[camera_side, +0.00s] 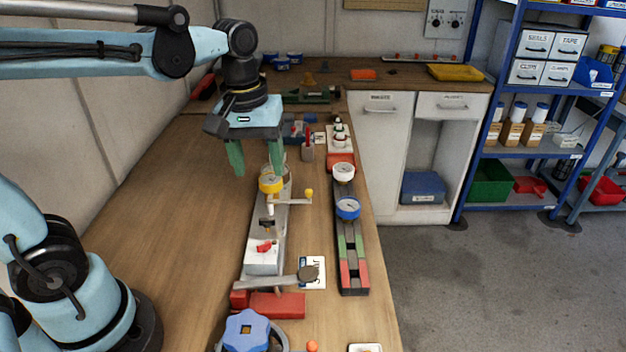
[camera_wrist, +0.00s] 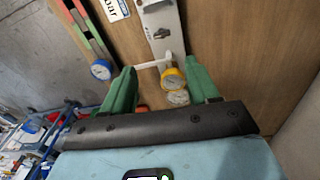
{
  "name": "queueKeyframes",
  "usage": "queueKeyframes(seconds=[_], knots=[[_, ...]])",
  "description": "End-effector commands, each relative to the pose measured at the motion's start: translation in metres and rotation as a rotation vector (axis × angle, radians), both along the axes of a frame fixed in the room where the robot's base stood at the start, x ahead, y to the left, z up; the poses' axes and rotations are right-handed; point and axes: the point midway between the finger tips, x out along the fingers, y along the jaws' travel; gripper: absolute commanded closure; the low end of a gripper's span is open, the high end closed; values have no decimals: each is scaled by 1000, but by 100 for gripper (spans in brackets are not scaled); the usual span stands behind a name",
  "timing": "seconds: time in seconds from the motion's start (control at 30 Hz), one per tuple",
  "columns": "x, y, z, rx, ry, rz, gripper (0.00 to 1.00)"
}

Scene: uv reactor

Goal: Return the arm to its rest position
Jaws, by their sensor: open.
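My gripper (camera_side: 257,158) is above the wooden bench with its two green fingers pointing down. It is open, and nothing is held between the fingers. In the wrist view, the open fingers (camera_wrist: 163,88) frame a yellow-rimmed gauge (camera_wrist: 173,79) and a white-faced gauge below it. In the side view, the yellow gauge (camera_side: 271,184) sits on a grey metal fixture (camera_side: 279,229) just below and beside the right finger. I cannot tell whether the finger touches anything there. My arm reaches in from the left of the side view.
A rail (camera_side: 352,245) with green and red parts holds a blue gauge (camera_side: 347,208) and a white gauge (camera_side: 343,172). A blue star knob (camera_side: 246,330) stands in front. The bench's left side (camera_side: 165,195) is clear.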

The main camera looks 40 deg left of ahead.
Motion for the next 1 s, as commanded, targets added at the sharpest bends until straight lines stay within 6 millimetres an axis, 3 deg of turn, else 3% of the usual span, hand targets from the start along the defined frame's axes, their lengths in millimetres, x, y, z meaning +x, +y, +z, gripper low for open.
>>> queueKeyframes(seconds=[0.3, 0.5, 1.0], knots=[[-20, 0, -21, 117, -350, -441, 40], [-24, 0, -30, 214, -485, -618, 40], [-24, 0, -32, 243, -518, -662, 40]])
